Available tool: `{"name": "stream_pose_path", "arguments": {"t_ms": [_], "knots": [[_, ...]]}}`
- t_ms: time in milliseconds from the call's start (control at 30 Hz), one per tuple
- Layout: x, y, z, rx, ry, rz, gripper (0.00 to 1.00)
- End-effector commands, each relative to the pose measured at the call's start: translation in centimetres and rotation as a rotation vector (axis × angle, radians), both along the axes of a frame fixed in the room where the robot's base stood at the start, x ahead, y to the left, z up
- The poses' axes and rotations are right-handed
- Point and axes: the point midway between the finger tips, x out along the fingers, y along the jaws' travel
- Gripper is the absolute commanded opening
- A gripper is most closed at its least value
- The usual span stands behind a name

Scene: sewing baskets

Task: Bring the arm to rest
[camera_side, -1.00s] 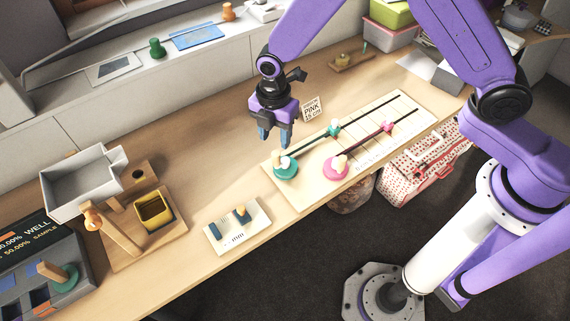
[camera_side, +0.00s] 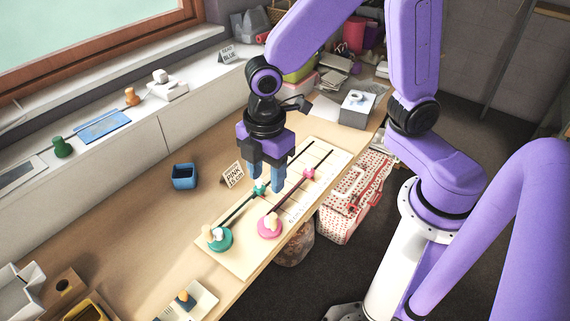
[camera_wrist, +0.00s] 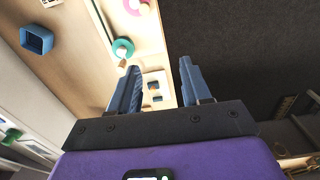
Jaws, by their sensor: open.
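The teal spool (camera_side: 220,239) and the pink spool (camera_side: 270,226) sit at the board's near end, each with a dark strip running to the far end. The pink clip (camera_side: 309,174) sits along its strip. In the wrist view the teal spool (camera_wrist: 122,50) is beyond the fingers.
A blue cup (camera_side: 185,177) and a small sign (camera_side: 233,175) stand left of the board. A white tray (camera_side: 201,303) lies near the front edge. A red-patterned case (camera_side: 352,210) stands below the table's right side. The table's middle left is bare.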

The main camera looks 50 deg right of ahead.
Motion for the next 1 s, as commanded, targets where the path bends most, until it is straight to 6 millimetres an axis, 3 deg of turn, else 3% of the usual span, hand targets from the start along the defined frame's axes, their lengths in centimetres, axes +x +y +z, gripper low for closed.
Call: {"name": "stream_pose_path", "arguments": {"t_ms": [100, 300, 500, 667, 1000], "knots": [[-3.5, -2.8, 1.9, 0.01, -0.003, -0.107, 0.48], [-9.1, -7.6, 3.8, 0.018, 0.0, -0.288, 0.48], [-12.6, -10.8, 4.4, 0.02, 0.004, -0.409, 0.48], [-13.5, -11.7, 4.5, 0.019, 0.005, -0.444, 0.48], [-13.5, -11.7, 4.5, 0.019, 0.006, -0.445, 0.48]]}}
